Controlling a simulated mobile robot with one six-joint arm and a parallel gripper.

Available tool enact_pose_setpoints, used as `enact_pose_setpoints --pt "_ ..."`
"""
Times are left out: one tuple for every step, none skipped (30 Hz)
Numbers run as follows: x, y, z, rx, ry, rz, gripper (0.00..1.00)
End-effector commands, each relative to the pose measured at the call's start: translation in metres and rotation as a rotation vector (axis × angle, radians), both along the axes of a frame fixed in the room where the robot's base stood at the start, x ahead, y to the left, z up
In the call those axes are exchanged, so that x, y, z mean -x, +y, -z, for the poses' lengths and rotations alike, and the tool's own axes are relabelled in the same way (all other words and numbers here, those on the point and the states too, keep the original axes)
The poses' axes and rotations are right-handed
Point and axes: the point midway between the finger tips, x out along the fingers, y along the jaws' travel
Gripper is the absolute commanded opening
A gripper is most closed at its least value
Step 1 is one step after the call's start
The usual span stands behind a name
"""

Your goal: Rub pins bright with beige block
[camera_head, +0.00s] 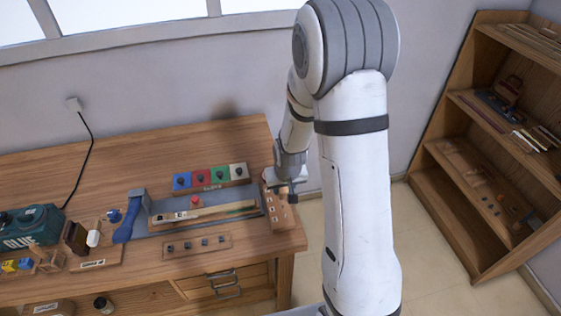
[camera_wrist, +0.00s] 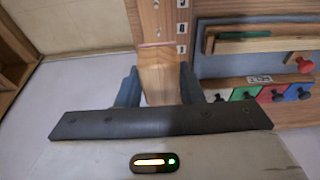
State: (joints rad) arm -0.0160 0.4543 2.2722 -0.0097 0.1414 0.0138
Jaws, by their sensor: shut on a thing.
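My gripper (camera_head: 287,190) is over the right end of the workbench, at a narrow wooden pin board (camera_head: 281,212). In the wrist view my gripper (camera_wrist: 160,88) has its two dark fingers on either side of a light wooden block (camera_wrist: 160,82), which I take to be the beige block; it is shut on it. The pin board (camera_wrist: 168,22) lies just beyond the block, with small pins and white tags along it. I cannot tell whether the block touches a pin. In the head view the gripper hides part of the board, and the block is not clear.
A board with blue, red, green and white squares (camera_head: 210,179) stands behind a long grey tray (camera_head: 180,222) to the left. A small knob board (camera_head: 196,246) lies in front. A green box (camera_head: 32,226) stands far left. Open shelves (camera_head: 470,150) stand right.

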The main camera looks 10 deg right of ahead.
Motion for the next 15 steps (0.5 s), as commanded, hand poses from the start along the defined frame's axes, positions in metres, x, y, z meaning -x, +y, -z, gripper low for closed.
enact_pose_setpoints --pt "0.001 0.000 -0.002 0.000 0.001 0.000 0.05" --pt "0.001 0.000 -0.001 0.000 0.001 0.000 0.05" --pt "0.001 0.000 0.001 0.000 0.001 0.001 0.05" --pt "0.001 0.000 0.002 0.000 0.001 0.001 0.05" --pt "0.001 -0.001 0.004 0.000 0.002 0.002 0.05" --pt "0.001 -0.001 0.007 0.000 0.002 0.003 0.05" --pt "0.001 -0.001 0.010 0.000 0.002 0.003 0.05" --pt "0.001 -0.001 0.012 0.000 0.002 0.004 0.05" --pt "0.001 -0.002 0.016 0.000 0.002 0.004 0.05" --pt "0.001 -0.002 0.019 0.000 0.002 0.004 0.05" --pt "0.001 -0.002 0.021 0.000 0.002 0.005 0.05" --pt "0.001 -0.002 0.025 0.000 0.002 0.005 0.05" --pt "0.001 -0.002 0.027 0.000 0.002 0.005 0.05" --pt "0.001 -0.002 0.030 0.001 0.002 0.005 0.05" --pt "0.001 -0.002 0.033 0.001 0.002 0.005 0.05"
